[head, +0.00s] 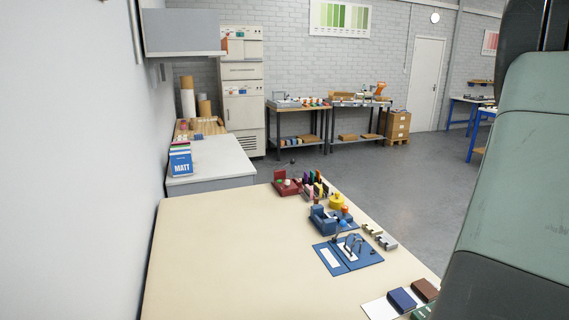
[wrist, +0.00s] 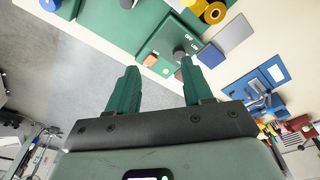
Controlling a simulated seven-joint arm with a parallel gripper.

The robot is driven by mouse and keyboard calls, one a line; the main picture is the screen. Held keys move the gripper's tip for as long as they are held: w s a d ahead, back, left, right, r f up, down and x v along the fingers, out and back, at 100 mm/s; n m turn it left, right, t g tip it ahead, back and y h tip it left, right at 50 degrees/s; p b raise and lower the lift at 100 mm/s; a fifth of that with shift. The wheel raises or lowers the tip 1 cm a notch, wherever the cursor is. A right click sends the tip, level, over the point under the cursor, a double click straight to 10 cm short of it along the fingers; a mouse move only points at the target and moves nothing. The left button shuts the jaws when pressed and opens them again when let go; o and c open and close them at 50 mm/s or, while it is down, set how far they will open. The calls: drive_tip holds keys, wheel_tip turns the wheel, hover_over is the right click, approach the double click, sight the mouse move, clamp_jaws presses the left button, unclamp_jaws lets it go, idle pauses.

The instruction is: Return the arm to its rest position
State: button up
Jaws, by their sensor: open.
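My gripper (wrist: 159,68) shows in the wrist view with its two green fingers spread apart and nothing between them. I cannot tell how far the fingers are from these. In the head view my arm fills the right side, and my gripper is out of that picture.
The cream table (head: 215,240) has a wide bare area at left. Along its right edge stand a blue board (head: 328,258) with metal parts, a blue holder (head: 320,222), a red tray (head: 283,186) and dark blocks (head: 402,300). A wall runs along the left; open floor (head: 400,190) lies right.

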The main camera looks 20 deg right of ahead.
drive_tip(key=w+a+r+n+t+h, duration=0.15)
drive_tip(key=w+a+r+t, duration=0.25)
drive_tip(key=w+a+r, duration=0.75)
drive_tip(key=w+a+r+n+t, duration=0.2)
drive_tip(key=w+a+r+t, duration=0.2)
drive_tip(key=w+a+r, duration=0.8)
drive_tip(key=s+a+r+n+t+y, duration=0.1)
drive_tip(key=s+a+r+n+y, duration=0.1)
drive_tip(key=s+a+r, duration=0.5)
drive_tip(key=s+a+r+n+t+y, duration=0.1)
drive_tip(key=s+a+r+y, duration=0.15)
drive_tip(key=a+r, duration=0.45)
drive_tip(key=s+a+f+n+g+h, duration=0.1)
drive_tip(key=s+a+f+g, duration=0.1)
drive_tip(key=s+f, duration=0.4)
drive_tip(key=s+a+f+n+g, duration=0.1)
drive_tip(key=s+a+f+g, duration=0.2)
drive_tip(key=s+f, duration=0.4)
drive_tip(key=shift+s+f+h, duration=0.3)
drive_tip(key=shift+f+h, duration=0.1)
drive_tip(key=shift+f, duration=0.2)
